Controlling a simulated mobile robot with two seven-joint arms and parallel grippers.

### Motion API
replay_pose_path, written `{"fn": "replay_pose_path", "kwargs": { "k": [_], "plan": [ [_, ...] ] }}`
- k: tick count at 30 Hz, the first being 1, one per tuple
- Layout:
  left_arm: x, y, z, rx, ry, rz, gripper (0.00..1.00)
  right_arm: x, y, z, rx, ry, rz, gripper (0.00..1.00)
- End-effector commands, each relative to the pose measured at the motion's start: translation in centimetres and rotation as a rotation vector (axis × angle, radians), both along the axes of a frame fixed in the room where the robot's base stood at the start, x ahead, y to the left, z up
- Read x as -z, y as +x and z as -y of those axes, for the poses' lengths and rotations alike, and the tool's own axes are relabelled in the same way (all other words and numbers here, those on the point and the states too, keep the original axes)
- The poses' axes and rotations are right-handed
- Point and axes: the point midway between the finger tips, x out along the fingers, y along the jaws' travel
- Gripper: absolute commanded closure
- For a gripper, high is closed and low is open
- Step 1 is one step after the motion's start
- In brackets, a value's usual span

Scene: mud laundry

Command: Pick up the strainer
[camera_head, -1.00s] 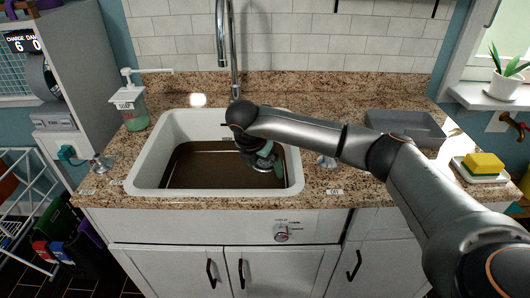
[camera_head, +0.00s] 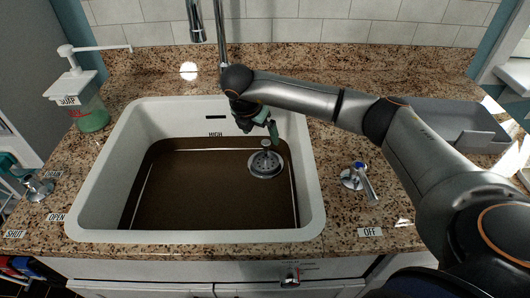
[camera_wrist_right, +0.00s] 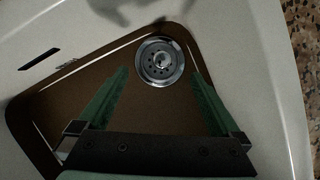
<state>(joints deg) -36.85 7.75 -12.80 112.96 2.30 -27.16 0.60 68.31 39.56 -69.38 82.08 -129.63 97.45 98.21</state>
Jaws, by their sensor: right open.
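The strainer (camera_head: 266,162) is a round metal basket with perforations and a small knob on top. It sits in the brown muddy water at the right side of the white sink (camera_head: 90,205). My right gripper (camera_head: 262,128) is above and just behind the strainer in the head view, pointing down. In the right wrist view the strainer (camera_wrist_right: 160,62) shows beyond the fingertips, between their lines. The green fingers (camera_wrist_right: 160,95) are spread wide with nothing between them. My left gripper is not in view.
A faucet (camera_head: 221,40) rises behind the sink. A lever handle (camera_head: 360,181) is right of the sink, and another (camera_head: 38,187) is left. A soap dispenser (camera_head: 88,108) stands at the back left. A grey tray (camera_head: 445,118) lies at the right.

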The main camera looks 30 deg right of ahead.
Motion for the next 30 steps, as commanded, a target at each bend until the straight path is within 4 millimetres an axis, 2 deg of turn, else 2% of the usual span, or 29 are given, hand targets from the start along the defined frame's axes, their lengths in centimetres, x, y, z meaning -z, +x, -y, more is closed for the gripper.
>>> {"fn": "replay_pose_path", "kwargs": {
  "k": [12, 17, 25, 30],
  "plan": [
    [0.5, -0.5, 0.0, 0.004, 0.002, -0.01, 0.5, 6.0, 1.1, 2.1, 0.001, 0.0, -0.003, 0.0],
    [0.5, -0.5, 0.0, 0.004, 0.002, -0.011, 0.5, 7.0, 1.2, 2.4, 0.001, 0.0, -0.002, 0.0],
    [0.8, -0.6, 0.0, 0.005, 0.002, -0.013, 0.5, 10.7, 1.4, 3.3, 0.0, 0.0, -0.002, 0.0],
    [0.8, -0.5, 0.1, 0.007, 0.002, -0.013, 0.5, 11.8, 1.7, 3.8, -0.001, 0.0, -0.002, 0.0]
  ]
}}
